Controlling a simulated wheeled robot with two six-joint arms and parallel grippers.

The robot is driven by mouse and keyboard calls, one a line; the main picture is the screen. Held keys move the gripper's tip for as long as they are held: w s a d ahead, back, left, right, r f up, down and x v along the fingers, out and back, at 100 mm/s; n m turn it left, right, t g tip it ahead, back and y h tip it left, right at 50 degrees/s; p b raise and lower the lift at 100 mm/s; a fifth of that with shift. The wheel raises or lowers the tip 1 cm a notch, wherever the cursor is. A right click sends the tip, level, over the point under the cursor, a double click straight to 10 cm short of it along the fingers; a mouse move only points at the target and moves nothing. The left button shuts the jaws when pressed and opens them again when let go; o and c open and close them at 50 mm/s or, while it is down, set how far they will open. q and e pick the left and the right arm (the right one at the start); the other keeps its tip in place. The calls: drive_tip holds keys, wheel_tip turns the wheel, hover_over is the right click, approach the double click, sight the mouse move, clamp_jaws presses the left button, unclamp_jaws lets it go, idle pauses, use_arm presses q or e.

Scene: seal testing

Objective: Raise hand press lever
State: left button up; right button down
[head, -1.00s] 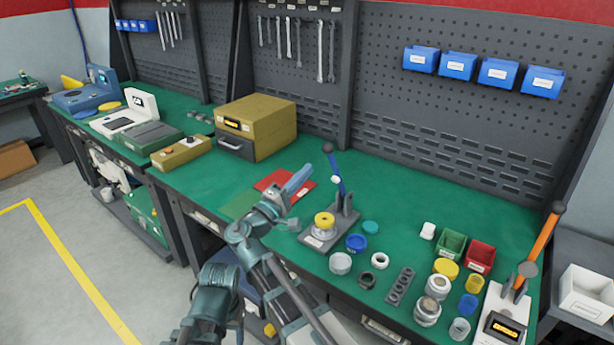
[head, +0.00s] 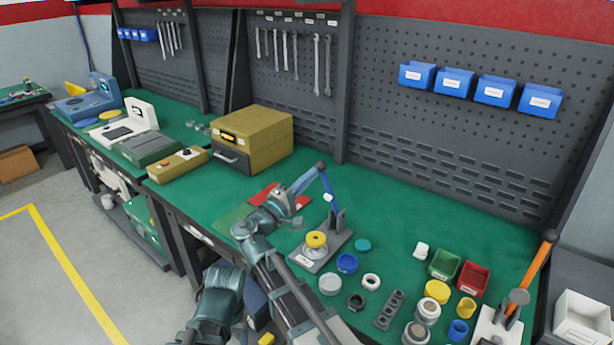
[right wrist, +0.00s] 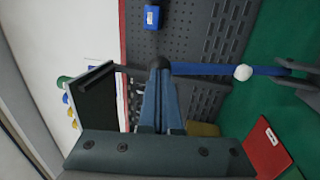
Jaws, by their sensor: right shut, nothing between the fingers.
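The hand press (head: 325,255) stands on the green bench, with a grey base and a yellow-topped round piece (head: 316,239) on it. Its blue lever (head: 328,188) slants up and leftward to a dark ball knob (head: 320,165). My right gripper (head: 315,172) is shut, its blue-grey fingertips right at the knob. In the right wrist view the closed fingers (right wrist: 163,95) point at the knob (right wrist: 160,63), and the lever (right wrist: 205,69) runs right from it. I cannot tell whether they touch. My left gripper is not seen.
A red and green mat (head: 262,196) lies left of the press. Jars, rings and caps crowd the right, with a green bin (head: 445,264), a red bin (head: 473,278) and an orange-handled tool (head: 540,262). A yellow box (head: 265,125) stands behind left.

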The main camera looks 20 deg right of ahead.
drive_tip(key=w+d+r+y+p, duration=0.1)
drive_tip(key=d+p, duration=0.1)
drive_tip(key=p, duration=0.1)
drive_tip(key=w+d+r+g+p, duration=0.1)
drive_tip(key=w+d+r+p, duration=0.1)
drive_tip(key=p, duration=0.2)
drive_tip(key=w+d+r+g+y+p, duration=0.1)
drive_tip(key=w+d+r+p, duration=0.1)
drive_tip(key=p, duration=0.1)
drive_tip(key=shift+d+y, duration=0.15)
drive_tip(key=shift+y, duration=0.15)
drive_tip(key=w+d+g+y+p, duration=0.1)
drive_tip(key=w+d+p, duration=0.3)
drive_tip(key=d, duration=0.2)
drive_tip(key=shift+w+y, duration=0.35)
drive_tip(key=shift+y, duration=0.05)
drive_tip(key=shift+d, duration=0.1)
drive_tip(key=shift+r, duration=0.15)
